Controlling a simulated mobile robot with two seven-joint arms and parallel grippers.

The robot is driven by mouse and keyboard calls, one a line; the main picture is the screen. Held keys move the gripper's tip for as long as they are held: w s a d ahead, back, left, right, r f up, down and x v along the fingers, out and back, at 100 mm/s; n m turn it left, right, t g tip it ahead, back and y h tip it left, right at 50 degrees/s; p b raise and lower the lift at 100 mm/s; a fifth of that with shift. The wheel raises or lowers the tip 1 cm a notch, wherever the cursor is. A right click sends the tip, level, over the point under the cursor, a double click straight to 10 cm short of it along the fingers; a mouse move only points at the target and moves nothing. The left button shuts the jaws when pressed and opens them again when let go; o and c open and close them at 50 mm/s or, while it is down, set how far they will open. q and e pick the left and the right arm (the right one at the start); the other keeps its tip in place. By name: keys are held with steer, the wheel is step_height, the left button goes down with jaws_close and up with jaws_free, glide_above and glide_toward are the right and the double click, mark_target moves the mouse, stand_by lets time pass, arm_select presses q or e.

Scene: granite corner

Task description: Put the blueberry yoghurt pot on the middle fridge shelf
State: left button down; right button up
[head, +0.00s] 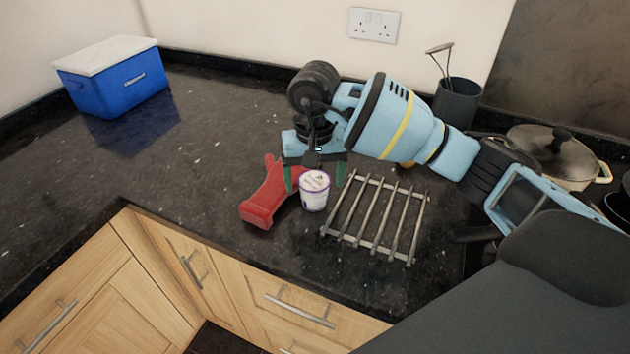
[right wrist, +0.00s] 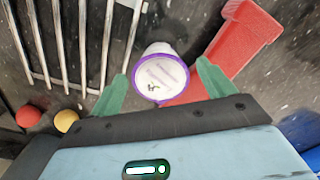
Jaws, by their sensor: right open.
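The yoghurt pot (head: 314,190), white with a purple rim and a printed lid, stands upright on the dark granite worktop. In the right wrist view the pot (right wrist: 159,75) lies between and just beyond the green fingertips. My right gripper (head: 317,180) is open above and behind the pot, with its fingers pointing down on either side; it also shows in the right wrist view (right wrist: 162,88). It does not hold the pot. The fridge and its middle shelf are not in view. My left gripper is not in view.
A red object (head: 268,196) lies close left of the pot, and a metal rack (head: 378,218) lies close right. A blue box with a white lid (head: 115,82) stands back left. A lidded pan (head: 556,155) and utensil pot (head: 457,101) stand right. The left worktop is mostly clear.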

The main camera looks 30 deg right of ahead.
mark_target(315, 182)
step_height(315, 182, up, 11)
steer(key=shift+f, duration=0.1)
stand_by(0.3)
